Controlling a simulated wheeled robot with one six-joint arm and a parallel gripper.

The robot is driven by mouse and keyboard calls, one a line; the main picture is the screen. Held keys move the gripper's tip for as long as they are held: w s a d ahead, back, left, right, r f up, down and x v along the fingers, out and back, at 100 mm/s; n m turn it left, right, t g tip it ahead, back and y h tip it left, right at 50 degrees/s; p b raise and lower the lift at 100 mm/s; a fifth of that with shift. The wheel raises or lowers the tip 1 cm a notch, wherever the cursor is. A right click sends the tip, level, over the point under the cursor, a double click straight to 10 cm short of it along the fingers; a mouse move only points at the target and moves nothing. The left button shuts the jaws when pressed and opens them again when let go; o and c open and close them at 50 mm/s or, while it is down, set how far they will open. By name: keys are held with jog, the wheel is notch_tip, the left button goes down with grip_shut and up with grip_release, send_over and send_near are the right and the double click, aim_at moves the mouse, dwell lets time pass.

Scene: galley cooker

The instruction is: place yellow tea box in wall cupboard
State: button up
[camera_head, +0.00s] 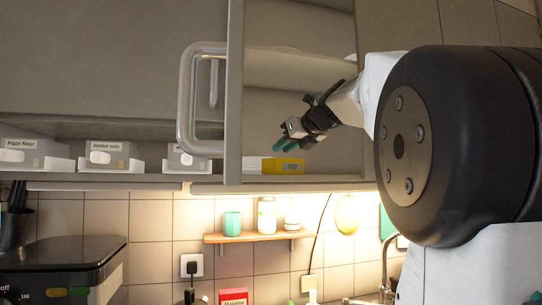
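The yellow tea box (290,167) lies on the bottom shelf of the wall cupboard (258,118), close to its front edge. A white item (252,165) is beside it on the left. The cupboard's door (234,90) stands open, with its metal handle (184,100) on the left. My gripper (285,145) reaches into the cupboard from the right. Its teal fingertips are just above the yellow box. I cannot tell whether they touch it or how far apart they are.
Labelled white bins (35,154) sit in an open shelf at left. Below, a small wooden shelf (258,237) holds a teal cup (231,223) and jars. A black appliance (62,265) stands at lower left, and a red box (233,297) at the bottom. An upper cupboard shelf (300,68) runs above my gripper.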

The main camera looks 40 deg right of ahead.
jog(key=shift+v, duration=1.85)
